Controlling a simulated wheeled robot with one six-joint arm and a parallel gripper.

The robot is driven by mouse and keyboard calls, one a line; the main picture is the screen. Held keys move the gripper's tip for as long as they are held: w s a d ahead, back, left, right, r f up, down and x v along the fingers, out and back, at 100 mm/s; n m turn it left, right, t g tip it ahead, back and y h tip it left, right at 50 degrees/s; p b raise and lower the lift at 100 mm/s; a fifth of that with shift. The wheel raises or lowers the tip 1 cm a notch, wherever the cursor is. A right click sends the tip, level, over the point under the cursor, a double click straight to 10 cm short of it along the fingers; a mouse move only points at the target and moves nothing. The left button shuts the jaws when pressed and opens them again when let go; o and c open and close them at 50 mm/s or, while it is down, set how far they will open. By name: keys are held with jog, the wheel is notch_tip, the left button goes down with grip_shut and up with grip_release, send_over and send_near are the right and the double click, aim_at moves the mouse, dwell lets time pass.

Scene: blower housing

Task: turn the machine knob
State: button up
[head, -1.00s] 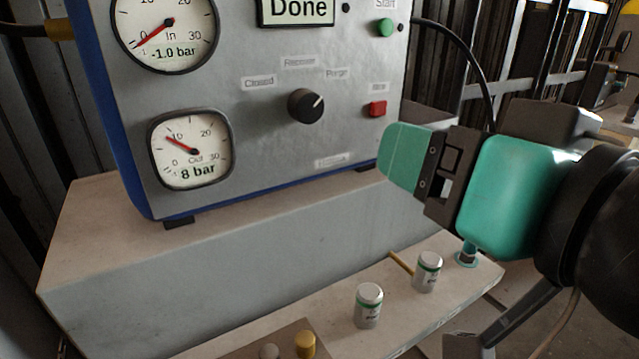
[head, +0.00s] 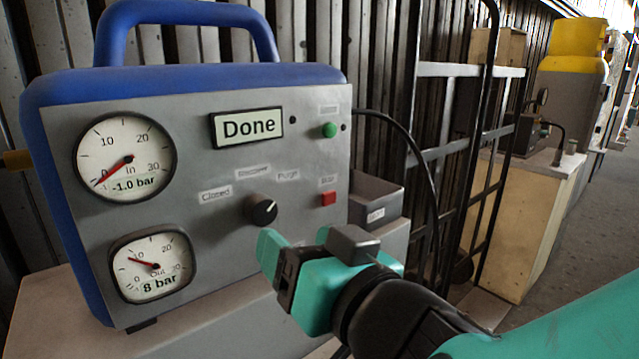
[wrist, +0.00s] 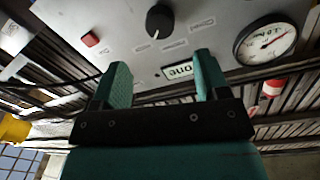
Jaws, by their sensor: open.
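The black machine knob (head: 261,209) is on the grey front panel of the blue machine (head: 200,80), below the "Done" display. Its white mark points up and right in the head view, toward the "Purge" label. My gripper (head: 268,255) is just below the knob in the head picture; its distance from the panel is hard to judge there. In the wrist view the panel appears upside down. The knob (wrist: 159,21) lies beyond and between the two green fingers of my gripper (wrist: 158,75). The fingers are apart, with nothing between them, and do not touch the knob.
The panel has two gauges, "In" (head: 125,157) at -1.0 bar and "Out" (head: 153,265) at 8 bar. A green button (head: 329,130) and a red button (head: 328,198) are right of the knob. A black cable (head: 420,165) curves at the machine's right.

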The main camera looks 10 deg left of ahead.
aim_at(265, 214)
jog(key=p+x, duration=0.6)
jog(key=x, duration=0.1)
jog(key=shift+r, duration=0.25)
jog(key=shift+w+a+f+p, duration=0.35)
jog(key=shift+w+a+p, duration=0.15)
jog(key=shift+p, duration=0.1)
jog(key=c, duration=0.9)
